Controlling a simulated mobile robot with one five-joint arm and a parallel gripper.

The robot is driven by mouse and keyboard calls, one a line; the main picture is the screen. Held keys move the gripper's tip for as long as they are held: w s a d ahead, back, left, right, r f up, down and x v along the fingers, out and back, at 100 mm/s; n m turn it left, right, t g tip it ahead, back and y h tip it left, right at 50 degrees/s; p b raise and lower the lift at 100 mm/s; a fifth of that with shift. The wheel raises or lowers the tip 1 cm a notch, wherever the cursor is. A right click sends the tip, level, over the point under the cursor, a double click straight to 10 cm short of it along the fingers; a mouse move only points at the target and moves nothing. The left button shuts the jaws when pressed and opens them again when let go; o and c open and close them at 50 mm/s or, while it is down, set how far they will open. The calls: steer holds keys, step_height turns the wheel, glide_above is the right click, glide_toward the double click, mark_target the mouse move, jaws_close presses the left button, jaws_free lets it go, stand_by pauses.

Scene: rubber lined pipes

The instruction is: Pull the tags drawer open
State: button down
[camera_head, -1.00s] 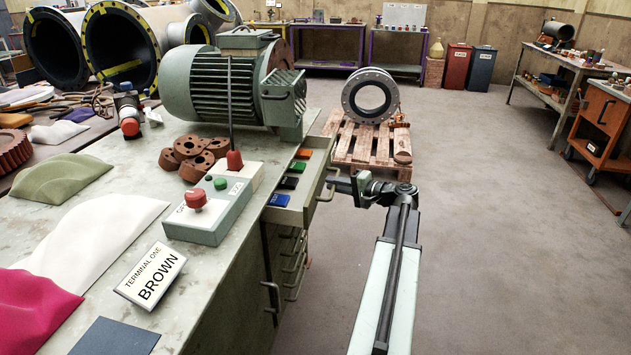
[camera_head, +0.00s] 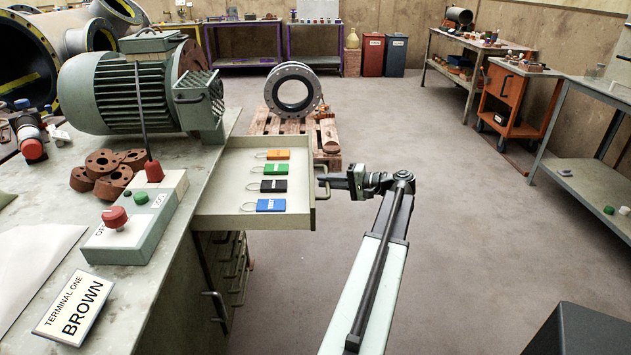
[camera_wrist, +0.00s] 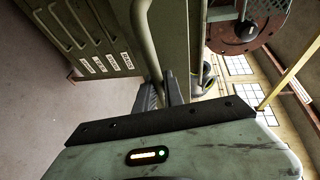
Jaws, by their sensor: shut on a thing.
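The tags drawer (camera_head: 225,214) is pulled well out from the bench in the head view. It holds an orange tag (camera_head: 278,155), a green tag (camera_head: 275,169), a black tag (camera_head: 273,186) and a blue tag (camera_head: 270,205), each with a wire loop. My gripper (camera_head: 326,180) is at the drawer's front, shut on the drawer handle (camera_head: 321,194). In the wrist view the handle (camera_wrist: 145,45) runs down between the fingers of my gripper (camera_wrist: 160,92). The fingertips are small and dark there.
On the bench (camera_head: 205,150) stand a green motor (camera_head: 130,90), a control box (camera_head: 130,225) with a red knob, brown flanged parts (camera_head: 105,170) and a sign (camera_head: 75,308). A pallet (camera_head: 295,130) bears a pipe ring behind the drawer.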

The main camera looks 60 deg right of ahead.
steer(key=shift+s, duration=0.2)
steer(key=c, duration=1.5)
jaws_free()
steer(key=shift+o, duration=0.2)
steer(key=shift+d, duration=0.1)
steer(key=shift+s, duration=0.1)
steer(key=p+v, duration=0.1)
steer(key=v, duration=0.6)
steer(key=shift+s, duration=0.35)
steer(key=shift+r, duration=0.1)
